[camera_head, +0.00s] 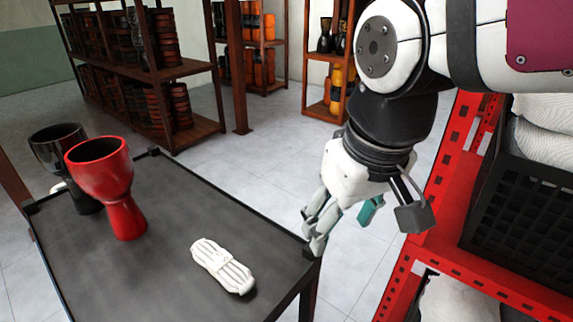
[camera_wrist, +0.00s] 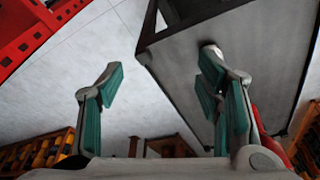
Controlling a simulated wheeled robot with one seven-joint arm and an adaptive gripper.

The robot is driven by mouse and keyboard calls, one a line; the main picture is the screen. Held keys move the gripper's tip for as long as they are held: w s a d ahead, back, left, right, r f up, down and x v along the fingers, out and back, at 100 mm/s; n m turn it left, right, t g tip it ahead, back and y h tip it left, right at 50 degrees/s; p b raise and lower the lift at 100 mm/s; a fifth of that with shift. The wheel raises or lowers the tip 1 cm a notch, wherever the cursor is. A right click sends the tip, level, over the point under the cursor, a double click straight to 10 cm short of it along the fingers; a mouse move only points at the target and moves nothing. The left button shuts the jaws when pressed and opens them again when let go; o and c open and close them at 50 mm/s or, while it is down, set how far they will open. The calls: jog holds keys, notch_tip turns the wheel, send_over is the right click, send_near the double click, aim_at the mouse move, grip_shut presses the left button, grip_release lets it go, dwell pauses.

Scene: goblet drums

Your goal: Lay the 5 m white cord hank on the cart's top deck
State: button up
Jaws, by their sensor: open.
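A white cord hank (camera_head: 222,265), bound around its middle, lies flat on the dark grey top deck (camera_head: 185,215) of the cart, near its front right part. No length label is readable on it. My gripper (camera_head: 340,226) is open and empty, just beyond the deck's right edge and to the right of the hank. In the wrist view my gripper's (camera_wrist: 160,75) teal-padded fingers stand wide apart with nothing between them. The deck (camera_wrist: 250,50) shows there behind the right finger, with a small white thing, partly hidden, beside that fingertip.
A red goblet drum (camera_head: 115,190) and a black one (camera_head: 65,160) stand on the deck's left part. A red rack (camera_head: 450,215) at right holds a black crate (camera_head: 520,215) with white items. Wooden shelves (camera_head: 150,75) of drums stand behind. The deck's middle is clear.

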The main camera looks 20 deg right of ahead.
jog(key=shift+m+t, duration=0.4)
jog(key=shift+m, duration=0.3)
jog(key=s, duration=0.1)
jog(key=s+d, duration=0.1)
jog(key=s, duration=0.1)
jog(key=s+d+f, duration=0.1)
jog(key=s, duration=0.1)
jog(key=shift+s+d, duration=0.1)
jog(key=shift+s, duration=0.1)
